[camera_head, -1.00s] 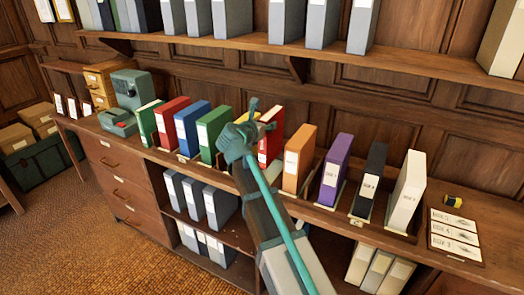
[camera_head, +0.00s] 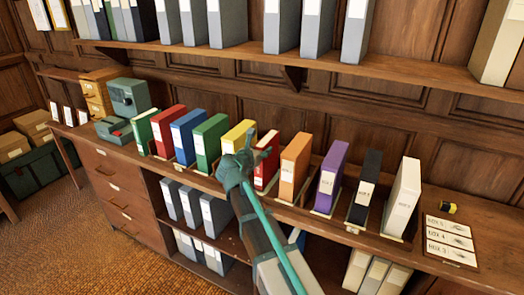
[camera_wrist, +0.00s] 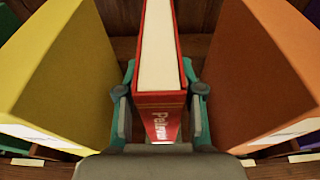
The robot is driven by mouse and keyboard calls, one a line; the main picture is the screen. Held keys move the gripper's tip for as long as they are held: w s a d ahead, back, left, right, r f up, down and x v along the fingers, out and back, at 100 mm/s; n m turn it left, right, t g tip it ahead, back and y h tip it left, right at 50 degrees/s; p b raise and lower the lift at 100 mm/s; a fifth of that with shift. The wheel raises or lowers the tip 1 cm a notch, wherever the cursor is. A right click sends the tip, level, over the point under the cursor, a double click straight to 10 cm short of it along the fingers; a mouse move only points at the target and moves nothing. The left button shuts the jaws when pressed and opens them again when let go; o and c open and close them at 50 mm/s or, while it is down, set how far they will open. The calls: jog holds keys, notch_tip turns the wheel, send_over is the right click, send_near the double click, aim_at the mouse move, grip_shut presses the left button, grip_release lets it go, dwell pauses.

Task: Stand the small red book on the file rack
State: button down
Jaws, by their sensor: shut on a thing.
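The small red book (camera_head: 267,166) is upright between the yellow binder (camera_head: 236,136) and the orange binder (camera_head: 294,164) in the row on the counter. In the wrist view the red book (camera_wrist: 162,100) shows its pale page edges on top and white lettering on its red spine. My gripper (camera_head: 258,152) is shut on it, one finger on each side; the fingers also show in the wrist view (camera_wrist: 160,108). Gaps separate the book from both neighbours. The file rack (camera_head: 397,238) has low dark slots under the binders. My gripper hides the book's foot, so I cannot tell whether it touches the rack.
Green, blue and red binders stand to the left; purple (camera_head: 331,177), black and white ones to the right. A shelf (camera_head: 290,66) of grey files overhangs the counter. A card with labels (camera_head: 452,240) lies at the right end.

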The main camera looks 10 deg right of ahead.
jog(key=c, duration=0.7)
grip_release()
jog(key=b+v, duration=0.2)
jog(key=v, duration=1)
jog(key=shift+r, duration=0.1)
